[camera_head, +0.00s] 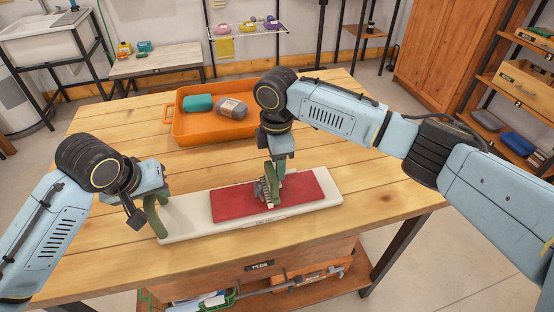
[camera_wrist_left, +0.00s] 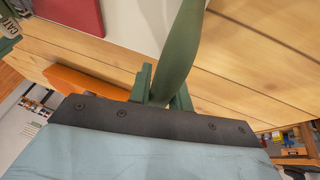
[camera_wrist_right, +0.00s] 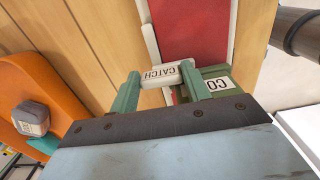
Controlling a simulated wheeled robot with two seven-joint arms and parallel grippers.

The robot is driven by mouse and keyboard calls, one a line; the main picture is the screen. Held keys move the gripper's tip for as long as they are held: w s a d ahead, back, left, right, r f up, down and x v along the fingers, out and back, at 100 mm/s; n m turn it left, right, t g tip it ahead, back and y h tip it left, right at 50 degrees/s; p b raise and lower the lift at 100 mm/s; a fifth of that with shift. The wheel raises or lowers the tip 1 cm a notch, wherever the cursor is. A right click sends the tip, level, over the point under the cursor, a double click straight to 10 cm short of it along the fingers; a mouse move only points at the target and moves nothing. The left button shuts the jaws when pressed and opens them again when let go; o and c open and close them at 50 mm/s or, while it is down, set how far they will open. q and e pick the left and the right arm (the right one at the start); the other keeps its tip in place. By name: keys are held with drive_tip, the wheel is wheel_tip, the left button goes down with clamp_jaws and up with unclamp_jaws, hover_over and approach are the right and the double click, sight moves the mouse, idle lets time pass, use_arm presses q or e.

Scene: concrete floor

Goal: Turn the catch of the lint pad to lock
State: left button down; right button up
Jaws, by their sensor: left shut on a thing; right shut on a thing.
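The lint pad is a long pale board (camera_head: 310,208) with a red pad (camera_head: 303,187) on it, lying on the wooden table. My right gripper (camera_head: 270,195) points down over the red pad. A green part (camera_wrist_right: 216,84) with a partly hidden label lies beside the right finger. My left gripper (camera_head: 156,220) is at the left end of the board. In the left wrist view it is shut on a smooth green handle (camera_wrist_left: 180,50). The catch is hidden in the head view.
An orange tray (camera_head: 190,128) behind the board holds a teal item (camera_head: 198,103) and a grey-brown one (camera_head: 232,108). The table's right side is clear. A shelf with boxes stands below the table top.

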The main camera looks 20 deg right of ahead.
drive_tip(key=o, duration=1)
wheel_tip(320, 180, up, 12)
idle(0.5)
